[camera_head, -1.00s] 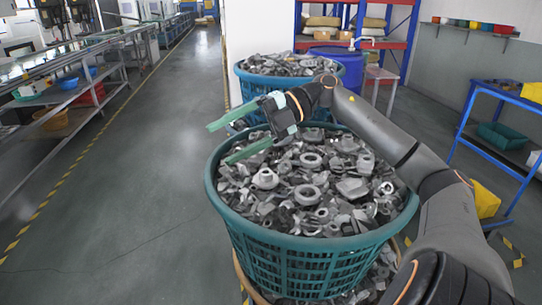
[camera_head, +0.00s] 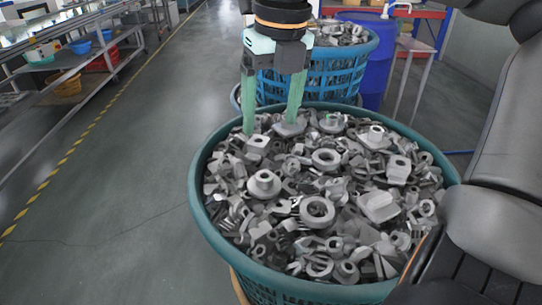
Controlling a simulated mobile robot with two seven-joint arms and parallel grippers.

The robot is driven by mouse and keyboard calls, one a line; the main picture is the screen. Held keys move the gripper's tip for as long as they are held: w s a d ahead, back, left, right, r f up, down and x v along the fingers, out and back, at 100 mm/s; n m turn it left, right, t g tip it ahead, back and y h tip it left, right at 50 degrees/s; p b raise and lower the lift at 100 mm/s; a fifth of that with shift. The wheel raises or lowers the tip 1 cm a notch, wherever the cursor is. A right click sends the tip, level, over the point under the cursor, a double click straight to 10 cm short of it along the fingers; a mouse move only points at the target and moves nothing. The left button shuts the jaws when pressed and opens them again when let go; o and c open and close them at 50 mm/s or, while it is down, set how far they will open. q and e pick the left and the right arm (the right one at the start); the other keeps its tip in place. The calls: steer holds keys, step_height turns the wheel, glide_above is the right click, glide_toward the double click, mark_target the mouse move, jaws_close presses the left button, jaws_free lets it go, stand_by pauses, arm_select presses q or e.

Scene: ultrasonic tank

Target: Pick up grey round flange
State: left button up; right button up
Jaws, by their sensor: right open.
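The teal basket (camera_head: 205,160) in front is full of grey metal parts. Several round flanges lie on top: a flange with a raised hub (camera_head: 264,184) at the left, a flat ring-like flange (camera_head: 318,211) near the middle, and another ring (camera_head: 326,158) behind it. My right gripper (camera_head: 270,126) points down over the basket's far left part. Its two green fingers are spread apart, with nothing between them. The right fingertip overlaps a grey flange (camera_head: 289,130) in the view; I cannot tell whether they touch. My left gripper is not in view.
A second blue basket of parts (camera_head: 335,75) stands behind, beside a blue barrel (camera_head: 375,50) and a small stand (camera_head: 415,45). Shelving with bins (camera_head: 75,60) runs along the left. The floor (camera_head: 130,190) left of the basket is clear.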

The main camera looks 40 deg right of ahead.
glide_above(265, 171)
steer(key=s, duration=0.2)
steer(key=f, duration=0.6)
steer(key=shift+a+f, duration=0.3)
steer(key=shift+f, duration=0.05)
steer(key=shift+w+a+f, duration=0.1)
steer(key=shift+w+f, duration=0.05)
steer(key=shift+f, duration=0.8)
steer(key=shift+w+f, duration=0.2)
steer(key=shift+f, duration=0.8)
steer(key=shift+w+a+f, duration=0.1)
steer(key=shift+w+f, duration=0.05)
steer(key=shift+f, duration=0.8)
steer(key=shift+c, duration=0.2)
jaws_close()
